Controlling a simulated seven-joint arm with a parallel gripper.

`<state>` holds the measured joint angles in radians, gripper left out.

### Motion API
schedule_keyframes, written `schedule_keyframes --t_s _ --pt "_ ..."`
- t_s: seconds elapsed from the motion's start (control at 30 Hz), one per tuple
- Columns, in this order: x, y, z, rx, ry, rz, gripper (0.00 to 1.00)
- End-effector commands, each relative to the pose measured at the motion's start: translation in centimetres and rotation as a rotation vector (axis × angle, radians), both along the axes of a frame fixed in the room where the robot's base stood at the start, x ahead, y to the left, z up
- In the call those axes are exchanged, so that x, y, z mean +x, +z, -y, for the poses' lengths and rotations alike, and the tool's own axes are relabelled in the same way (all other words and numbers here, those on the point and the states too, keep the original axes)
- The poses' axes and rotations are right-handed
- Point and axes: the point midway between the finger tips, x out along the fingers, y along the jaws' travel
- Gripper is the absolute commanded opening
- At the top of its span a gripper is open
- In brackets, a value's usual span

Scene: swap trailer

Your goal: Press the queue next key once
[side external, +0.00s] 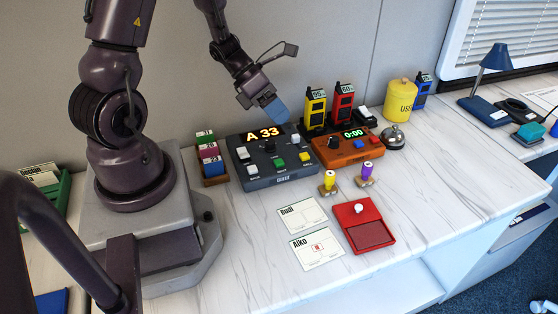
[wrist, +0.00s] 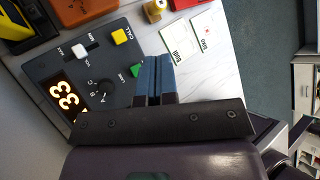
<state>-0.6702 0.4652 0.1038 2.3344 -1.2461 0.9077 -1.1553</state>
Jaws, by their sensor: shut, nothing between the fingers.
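The dark grey queue console (side external: 275,177) stands on the counter, its lit display (side external: 262,133) reading A 33. It carries a white key (side external: 242,154), a green key (side external: 278,162), a yellow key (side external: 304,157), a black dial (side external: 269,147) and a white slider knob (side external: 295,138). Key labels are too small to read in the side view. My gripper (side external: 277,111) is shut and empty, its blue fingertips above the console's rear, apart from the keys. In the wrist view, the fingertips (wrist: 158,75) cover part of the console; the yellow key (wrist: 120,36) and green key (wrist: 136,69) show, the white key is hidden.
An orange timer box (side external: 345,152) reading 0:00 stands close to the console's right. Yellow (side external: 315,108) and red (side external: 343,101) handheld devices stand behind it. A small card rack (side external: 210,160) is to the left. Two stampers, cards and a red ink pad (side external: 363,222) lie in front.

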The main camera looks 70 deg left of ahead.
Motion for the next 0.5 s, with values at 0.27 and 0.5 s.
schedule_keyframes --t_s 0.27,0.5 --pt "0.08 0.08 0.04 -0.037 0.057 -0.038 0.00" --pt "0.07 -0.03 0.07 -0.036 0.053 -0.037 0.00"
